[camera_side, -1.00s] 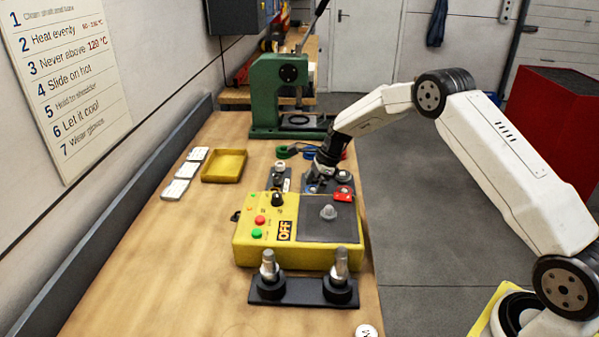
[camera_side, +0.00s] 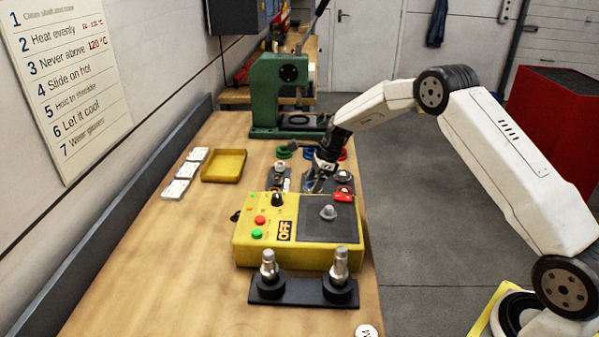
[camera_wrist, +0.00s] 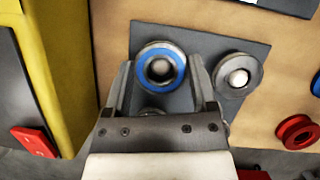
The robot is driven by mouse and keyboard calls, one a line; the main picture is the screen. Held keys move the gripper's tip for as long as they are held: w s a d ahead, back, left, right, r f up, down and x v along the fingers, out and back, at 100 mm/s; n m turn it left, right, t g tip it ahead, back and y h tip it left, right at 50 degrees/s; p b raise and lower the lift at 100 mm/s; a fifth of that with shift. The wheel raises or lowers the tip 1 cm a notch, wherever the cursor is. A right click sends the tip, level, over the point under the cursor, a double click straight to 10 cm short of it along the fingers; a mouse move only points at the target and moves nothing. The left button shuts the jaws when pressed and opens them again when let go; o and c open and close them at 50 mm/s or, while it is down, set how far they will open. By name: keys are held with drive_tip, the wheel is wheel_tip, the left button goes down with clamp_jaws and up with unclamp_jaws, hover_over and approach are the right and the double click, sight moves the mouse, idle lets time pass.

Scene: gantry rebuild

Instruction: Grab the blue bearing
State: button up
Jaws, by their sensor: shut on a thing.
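The blue bearing (camera_wrist: 177,80) is a ring with a blue face and a grey rounded centre, over a dark plate (camera_wrist: 222,38) in the wrist view. My gripper (camera_wrist: 160,64) has one finger on each side of it and is shut on it. In the side view my gripper (camera_side: 314,185) reaches down just behind the yellow heater, and a bit of the blue bearing (camera_side: 308,187) shows by the fingertips. I cannot tell whether the bearing still rests on the plate.
A grey bearing (camera_wrist: 223,81) sits right beside it on the plate. A red ring (camera_wrist: 298,132) lies farther right. The yellow heater (camera_side: 247,250) with a red block (camera_side: 343,194) stands close in front. A green press (camera_side: 266,95) is behind. A yellow tray (camera_side: 224,166) lies left.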

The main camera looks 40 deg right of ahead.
drive_tip(key=s+r, duration=0.4)
drive_tip(key=s+a+r, duration=0.1)
drive_tip(key=s+r, duration=0.2)
drive_tip(key=s, duration=0.2)
drive_tip(key=s+a+r, duration=0.1)
drive_tip(key=s+r, duration=0.3)
drive_tip(key=s, duration=0.1)
drive_tip(key=shift+r, duration=0.35)
